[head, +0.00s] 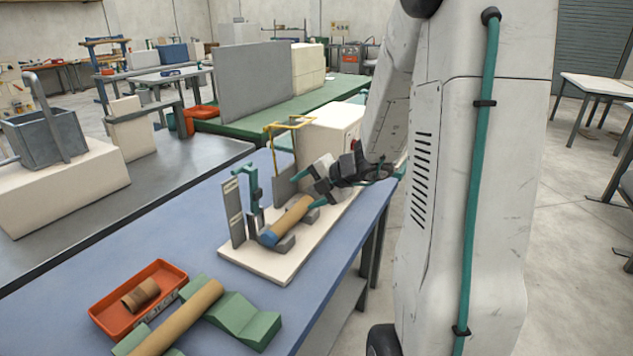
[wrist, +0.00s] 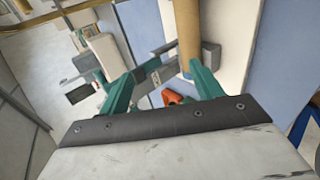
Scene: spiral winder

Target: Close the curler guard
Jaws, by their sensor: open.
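The curler guard appears to be the yellow-edged frame (head: 290,124), standing raised above the machine in the head view. The winder's pale base plate (head: 262,262) lies on the blue bench. A tan tube (head: 291,218) with a blue end lies along the machine; it also shows in the wrist view (wrist: 188,30), close to one finger. My gripper (head: 303,194) is open, low beside the tube's far end and below the yellow frame. Its teal fingers are spread apart in the wrist view (wrist: 160,86). I cannot tell whether a finger touches the tube, and I cannot identify the guard in the wrist view.
A cream housing (head: 332,130) stands behind my gripper. A grey upright plate (head: 233,212) and a teal bracket (head: 250,187) stand left of the tube. An orange tray (head: 170,275) and green blocks (head: 249,318) holding another tube are nearer. The blue bench (head: 160,232) has clear room left of the machine.

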